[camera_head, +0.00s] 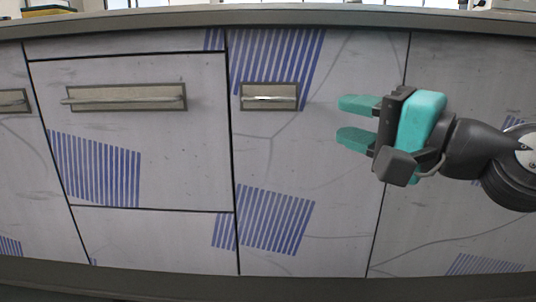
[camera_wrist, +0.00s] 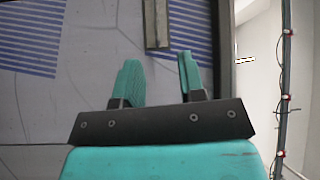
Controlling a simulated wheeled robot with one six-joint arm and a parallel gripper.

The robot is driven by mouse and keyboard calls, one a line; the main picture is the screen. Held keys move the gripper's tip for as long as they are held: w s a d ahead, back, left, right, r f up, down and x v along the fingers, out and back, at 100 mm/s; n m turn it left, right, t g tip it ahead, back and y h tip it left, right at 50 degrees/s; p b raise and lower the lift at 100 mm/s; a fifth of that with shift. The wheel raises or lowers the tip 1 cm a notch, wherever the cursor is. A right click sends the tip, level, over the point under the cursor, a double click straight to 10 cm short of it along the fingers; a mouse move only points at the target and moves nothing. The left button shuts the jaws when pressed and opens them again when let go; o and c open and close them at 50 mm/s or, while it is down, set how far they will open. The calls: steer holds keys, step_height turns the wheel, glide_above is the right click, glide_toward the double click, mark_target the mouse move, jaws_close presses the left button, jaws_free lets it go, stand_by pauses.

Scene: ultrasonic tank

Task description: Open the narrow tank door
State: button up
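The narrow door (camera_head: 330,215) is a pale panel with blue striped patches, and it looks closed, flush with the panels beside it. Its short metal handle (camera_head: 269,104) sits in a recessed plate near the upper left of the door. My gripper (camera_head: 354,120), with teal fingers, is open and empty in front of the door's right part, to the right of the handle and apart from it. In the wrist view, my fingers (camera_wrist: 158,72) are spread, and a handle (camera_wrist: 156,26) shows beyond them near the top edge.
A wider drawer front (camera_head: 190,150) with a long handle (camera_head: 124,97) is left of the door. A countertop edge (camera_head: 270,17) runs above the fronts. Another panel (camera_head: 465,75) lies to the right, behind my arm. No loose object stands between my gripper and the handle.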

step_height(320, 180, down, 2)
steer(key=m+t+b, duration=0.1)
steer(key=p, duration=1)
glide_toward(268, 100)
steer(key=p+x, duration=0.5)
steer(key=x, duration=0.4)
steer(key=shift+a, duration=0.1)
steer(key=shift+w+a, duration=0.2)
steer(key=shift+w, duration=0.15)
steer(key=shift+c, duration=0.2)
jaws_close()
